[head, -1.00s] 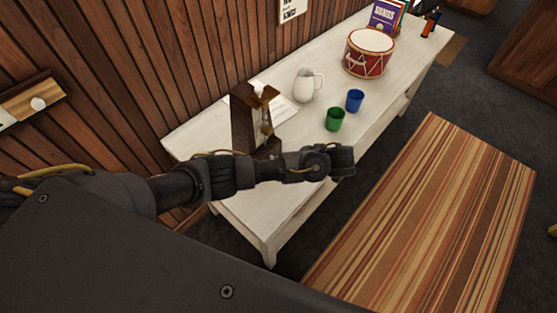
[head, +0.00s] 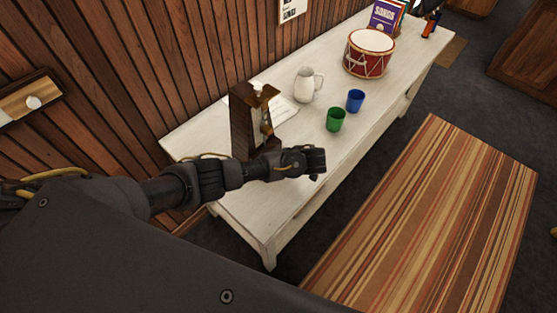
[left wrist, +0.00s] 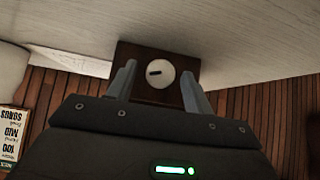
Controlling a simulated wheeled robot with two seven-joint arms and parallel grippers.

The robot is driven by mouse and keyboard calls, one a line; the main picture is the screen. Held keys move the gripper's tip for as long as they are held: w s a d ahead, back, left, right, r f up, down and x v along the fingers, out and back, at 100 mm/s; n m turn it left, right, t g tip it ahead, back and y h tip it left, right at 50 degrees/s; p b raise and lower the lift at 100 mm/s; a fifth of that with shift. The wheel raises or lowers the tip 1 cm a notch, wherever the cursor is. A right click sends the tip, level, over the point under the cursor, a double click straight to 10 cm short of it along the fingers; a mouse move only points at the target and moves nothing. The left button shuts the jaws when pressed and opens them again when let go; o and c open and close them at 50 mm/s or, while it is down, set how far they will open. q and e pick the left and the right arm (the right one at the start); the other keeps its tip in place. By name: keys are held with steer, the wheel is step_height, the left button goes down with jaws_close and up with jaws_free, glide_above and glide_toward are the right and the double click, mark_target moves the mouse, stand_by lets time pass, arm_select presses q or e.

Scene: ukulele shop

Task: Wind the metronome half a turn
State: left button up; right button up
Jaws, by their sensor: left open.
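The metronome (head: 240,124) is a tall dark brown wooden case standing upright on the near end of the white table, with a brass-coloured part at its top. In the left wrist view its dark wooden face (left wrist: 128,52) shows a round white winding knob (left wrist: 160,74) with a dark slot, slightly tilted. My left gripper (left wrist: 159,71) is open, with one finger on each side of the knob in that view. I cannot tell whether the fingers touch it. My right gripper is not in view.
On the white table (head: 240,205) stand a white jug (head: 305,86), a green cup (head: 335,120), a blue cup (head: 355,100) and a red drum (head: 369,55). A paper (head: 284,112) lies behind the metronome. The wood-panelled wall is close behind.

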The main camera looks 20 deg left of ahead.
arm_select(q)
steer(key=shift+c, duration=0.4)
steer(key=c, duration=0.9)
steer(key=shift+o, duration=0.2)
steer(key=g+b, duration=0.1)
steer(key=m+g+y+b, duration=0.1)
steer(key=shift+w+d+f+g, duration=0.1)
steer(key=shift+w+f+g, duration=0.15)
steer(key=shift+g, duration=0.15)
steer(key=shift+w+d+m+g+y+b, duration=0.15)
steer(key=shift+m+g+y+b, duration=0.5)
steer(key=shift+b, duration=0.6)
steer(key=shift+r+m+g+b, duration=0.1)
steer(key=shift+m+g+b, duration=0.25)
steer(key=shift+g+b, duration=0.1)
